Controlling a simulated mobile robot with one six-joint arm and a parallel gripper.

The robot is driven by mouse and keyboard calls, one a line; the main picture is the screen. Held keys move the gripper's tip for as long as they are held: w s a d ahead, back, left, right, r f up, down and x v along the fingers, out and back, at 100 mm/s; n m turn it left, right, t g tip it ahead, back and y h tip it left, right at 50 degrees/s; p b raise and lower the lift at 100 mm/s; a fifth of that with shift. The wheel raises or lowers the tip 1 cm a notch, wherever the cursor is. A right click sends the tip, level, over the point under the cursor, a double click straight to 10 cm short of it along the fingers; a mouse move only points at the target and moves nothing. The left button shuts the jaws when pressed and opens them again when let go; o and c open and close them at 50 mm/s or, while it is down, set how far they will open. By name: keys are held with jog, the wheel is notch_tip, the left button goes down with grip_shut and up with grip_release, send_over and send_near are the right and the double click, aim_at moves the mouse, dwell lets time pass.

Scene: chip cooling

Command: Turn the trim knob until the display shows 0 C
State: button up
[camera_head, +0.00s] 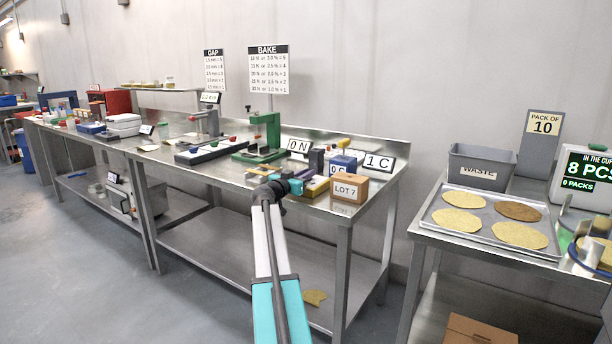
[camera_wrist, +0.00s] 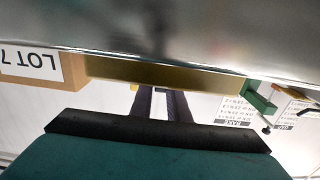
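A white card (camera_head: 379,163) reading 1 C, perhaps with a minus sign before it, stands at the right end of the steel bench. A blue unit (camera_head: 343,163) with a yellow top piece (camera_head: 344,143) stands left of it; I cannot tell whether that piece is the trim knob.
A brown LOT 7 box (camera_head: 349,188) stands close right of my gripper. A green press (camera_head: 264,132) and an ON card (camera_head: 298,146) are behind. A separate table at right holds a tray (camera_head: 478,231) and a grey waste bin (camera_head: 481,169). Floor between the benches is open.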

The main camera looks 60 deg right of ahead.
grip_shut()
jog(key=shift+s+f+n+t+b, duration=0.1)
jog(key=shift+n+t+b, duration=0.3)
jog(key=shift+t+b, duration=0.2)
jog(key=shift+t, duration=0.3)
jog(key=shift+s+n+t+y+b, duration=0.1)
jog(key=shift+n+t+y+b, duration=0.2)
jog(key=shift+n+t, duration=0.85)
jog(key=shift+t, duration=0.25)
jog(key=n+t+p, duration=0.1)
jog(key=t+y+p, duration=0.1)
jog(key=p, duration=0.1)
jog(key=shift+r+n+t+p, duration=0.25)
jog(key=shift+n+t+p, duration=0.05)
jog(key=shift+n+t, duration=0.1)
jog(key=shift+f+n+t+y+p, duration=0.15)
jog(key=shift+n+t+y+p, duration=0.3)
jog(key=shift+p, duration=0.65)
